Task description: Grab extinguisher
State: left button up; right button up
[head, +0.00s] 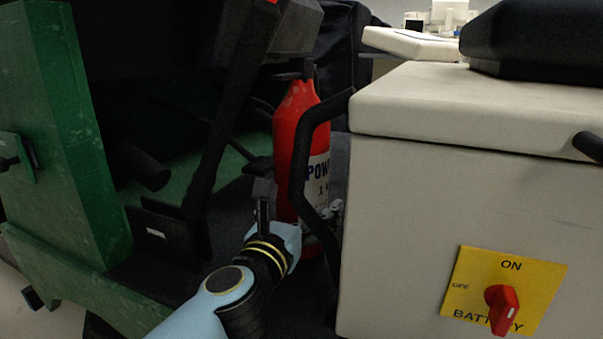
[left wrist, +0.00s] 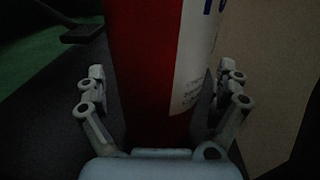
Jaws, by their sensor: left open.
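A red fire extinguisher (head: 291,120) with a white label stands upright between the green cart and the white cart in the head view. A black bent bar passes in front of part of it. My left gripper (head: 264,195) is at its lower part, and its fingers are hard to make out there. In the left wrist view, the open fingers of my left gripper (left wrist: 164,92) stand on either side of the red extinguisher (left wrist: 145,60), with gaps visible at the sides. The right gripper is in neither view.
The white cart (head: 440,190) with a yellow battery panel (head: 470,290) and red switch fills the right. A black bent bar (head: 300,170) is beside its edge. The green cart (head: 70,140) is at left, with black bars close to the arm. Room around the extinguisher is tight.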

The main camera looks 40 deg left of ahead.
pick_arm(q)
jog(key=shift+x, duration=0.9)
jog(key=shift+c, duration=0.4)
jog(key=c, duration=1.4)
jog(key=shift+r, duration=0.15)
jog(key=shift+c, duration=0.2)
jog(key=shift+r, duration=0.1)
